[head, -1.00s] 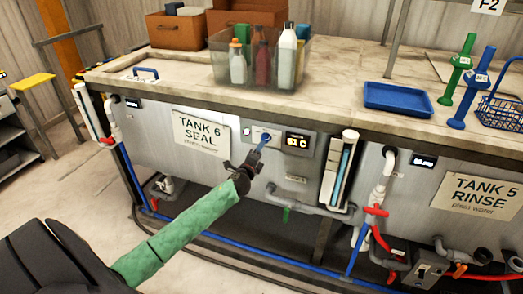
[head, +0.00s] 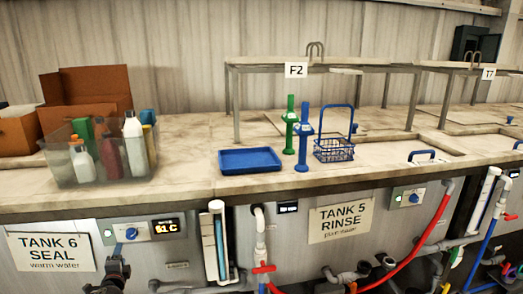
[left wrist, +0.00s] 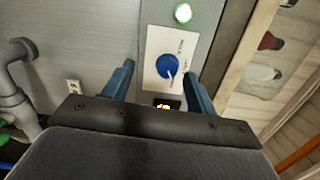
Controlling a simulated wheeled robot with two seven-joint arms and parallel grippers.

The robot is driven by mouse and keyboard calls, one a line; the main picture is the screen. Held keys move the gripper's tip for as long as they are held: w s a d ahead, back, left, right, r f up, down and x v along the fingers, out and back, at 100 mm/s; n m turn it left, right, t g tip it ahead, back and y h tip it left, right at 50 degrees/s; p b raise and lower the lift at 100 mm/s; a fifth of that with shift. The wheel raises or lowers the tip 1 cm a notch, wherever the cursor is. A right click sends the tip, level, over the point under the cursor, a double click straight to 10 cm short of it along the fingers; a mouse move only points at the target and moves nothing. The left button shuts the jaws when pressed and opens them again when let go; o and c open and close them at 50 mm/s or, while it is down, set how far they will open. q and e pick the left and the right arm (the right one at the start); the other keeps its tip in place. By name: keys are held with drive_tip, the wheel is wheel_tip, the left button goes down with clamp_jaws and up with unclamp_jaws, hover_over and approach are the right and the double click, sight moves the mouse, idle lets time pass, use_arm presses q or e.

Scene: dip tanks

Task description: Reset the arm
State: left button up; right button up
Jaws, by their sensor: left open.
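My left gripper (head: 117,268) is low at the left of the head view, in front of the Tank 6 Seal control panel (head: 138,231). In the left wrist view its two blue fingers (left wrist: 158,82) stand apart with nothing between them. The blue knob (left wrist: 167,66) on the panel lies beyond the fingertips, apart from them. The same knob shows in the head view (head: 131,234), just above the gripper. A green light (left wrist: 183,13) glows beside it. My right gripper is not in view.
A clear bin of bottles (head: 100,155), a blue tray (head: 249,160), green (head: 291,125) and blue (head: 304,138) stands and a blue basket (head: 334,148) stand on the counter (head: 190,185). The Tank 5 sign (head: 341,221), pipes and a red hose (head: 420,243) are along the front.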

use_arm(q)
drive_tip(key=s+d+f+n+g+h, duration=0.1)
drive_tip(key=s+d+f+n+g, duration=0.55)
drive_tip(key=f, duration=0.55)
drive_tip(key=s+d+f+n+g+h, duration=0.1)
drive_tip(key=s+d+f+n+g, duration=0.35)
drive_tip(key=s+d+f, duration=0.5)
drive_tip(key=s+d+f+g+h, duration=0.1)
drive_tip(key=s+d+f, duration=0.4)
drive_tip(key=s, duration=0.5)
drive_tip(key=s+d+f+n+g+h, duration=0.1)
drive_tip(key=s+d+f+h, duration=0.1)
drive_tip(key=s+d+f, duration=0.4)
drive_tip(key=s+d+f+n+g+h, duration=0.1)
drive_tip(key=s+d+f, duration=0.5)
drive_tip(key=s, duration=0.8)
drive_tip(key=d+g, duration=0.1)
drive_tip(key=d, duration=0.2)
drive_tip(key=shift+d+f+h, duration=0.15)
drive_tip(key=shift+d+h, duration=0.1)
drive_tip(key=shift+h, duration=0.05)
drive_tip(key=shift+s+f, duration=0.1)
drive_tip(key=shift+s, duration=0.15)
drive_tip(key=shift+c, duration=0.3)
